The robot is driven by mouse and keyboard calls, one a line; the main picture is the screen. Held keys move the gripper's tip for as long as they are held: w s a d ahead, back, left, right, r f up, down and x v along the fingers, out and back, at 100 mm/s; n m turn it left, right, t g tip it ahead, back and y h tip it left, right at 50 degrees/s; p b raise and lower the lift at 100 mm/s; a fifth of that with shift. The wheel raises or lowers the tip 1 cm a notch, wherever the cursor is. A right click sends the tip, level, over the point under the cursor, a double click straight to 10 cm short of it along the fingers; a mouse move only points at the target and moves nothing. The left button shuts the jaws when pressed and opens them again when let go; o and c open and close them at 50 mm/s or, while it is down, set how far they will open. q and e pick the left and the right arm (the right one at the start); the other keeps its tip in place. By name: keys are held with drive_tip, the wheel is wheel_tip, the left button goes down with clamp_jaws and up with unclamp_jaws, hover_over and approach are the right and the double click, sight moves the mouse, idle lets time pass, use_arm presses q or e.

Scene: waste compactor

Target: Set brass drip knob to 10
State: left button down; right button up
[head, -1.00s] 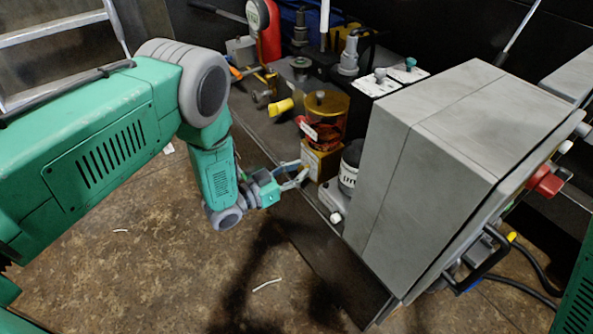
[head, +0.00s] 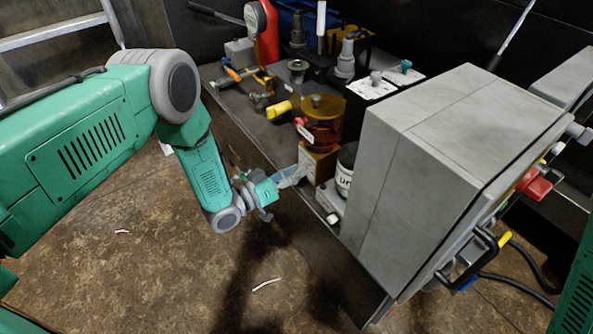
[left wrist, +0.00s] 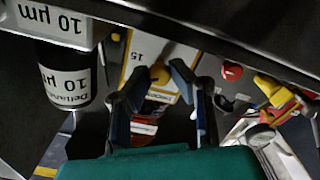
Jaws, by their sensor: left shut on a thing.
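The brass drip knob (left wrist: 160,75) shows in the left wrist view between my left gripper's fingers, in front of a pale dial plate (left wrist: 146,57) marked "15". My left gripper (left wrist: 160,88) is shut on the knob; its dark fingers stand on either side of it. In the head view, my left gripper (head: 300,174) reaches the front of the yellow-and-white block (head: 321,166) under the amber bowl (head: 322,122). The knob itself is hidden there by the fingers. I cannot read the knob's setting. My right gripper is out of view.
A yellow handle (head: 279,109) and red knob (head: 301,121) lie left of the bowl. Open floor lies in front.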

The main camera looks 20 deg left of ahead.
use_arm(q)
drive_tip(key=n, duration=0.5)
drive_tip(key=shift+s+a+f+n, duration=0.25)
drive_tip(key=shift+f+n, duration=0.15)
idle(0.4)
drive_tip(key=c, duration=1.4)
unclamp_jaws()
drive_tip(key=shift+c, duration=0.2)
drive_tip(key=shift+a+r, duration=0.1)
drive_tip(key=v, duration=1.2)
